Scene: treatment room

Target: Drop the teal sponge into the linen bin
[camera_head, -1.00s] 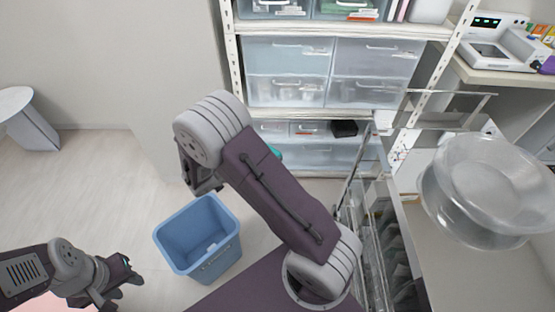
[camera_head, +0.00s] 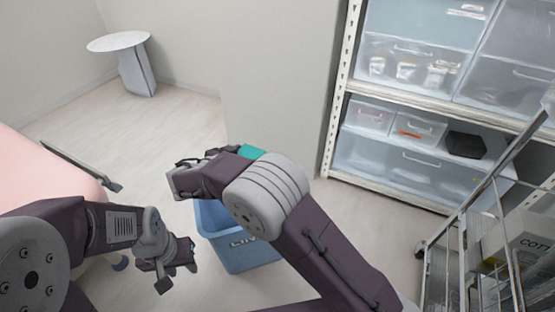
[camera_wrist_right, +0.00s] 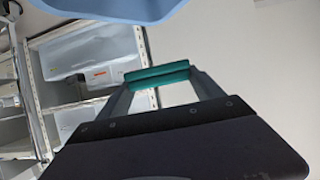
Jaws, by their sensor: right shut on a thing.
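The teal sponge (camera_head: 250,152) shows as a small patch behind my right arm in the head view. In the right wrist view my right gripper (camera_wrist_right: 158,76) is shut on the sponge (camera_wrist_right: 157,74), held across its fingertips. The sponge appears apart from the bin. My left gripper (camera_head: 176,276) is open and empty, left of the bin.
A shelf rack with clear drawers (camera_head: 405,165) stands at the right, and a wire-sided cart (camera_head: 480,235) is at the lower right. A pink padded surface (camera_head: 45,175) is at the left. A small round table (camera_head: 118,42) stands farther back. Floor between is open.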

